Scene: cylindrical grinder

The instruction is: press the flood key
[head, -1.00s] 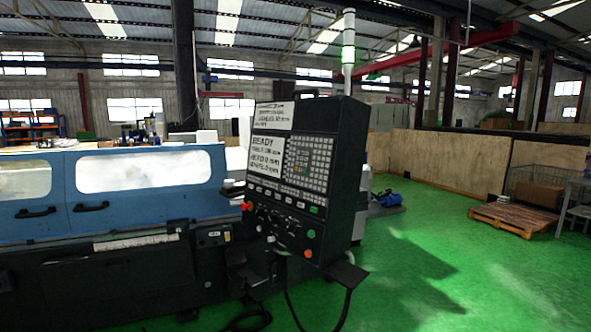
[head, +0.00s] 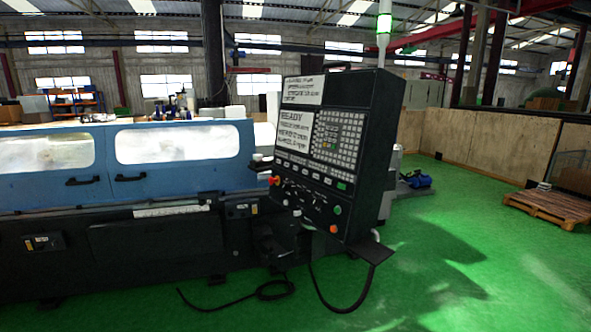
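The grinder's control panel (head: 335,160) stands right of centre in the head view, dark and slightly tilted. It has a screen reading READY (head: 294,138), a keypad of small pale keys (head: 338,138) and a row of keys (head: 308,171) below. One key at the row's right end is green (head: 342,186). The key labels are too small to read, so I cannot tell which is the flood key. Red, green and orange buttons sit on the lower panel. Neither of my grippers is in view.
The blue grinder body (head: 100,190) with two windows fills the left. A cable (head: 240,298) lies on the green floor (head: 440,270) in front. A small shelf (head: 368,250) juts from the panel's lower right. A wooden pallet (head: 553,205) lies at the right. The floor between is open.

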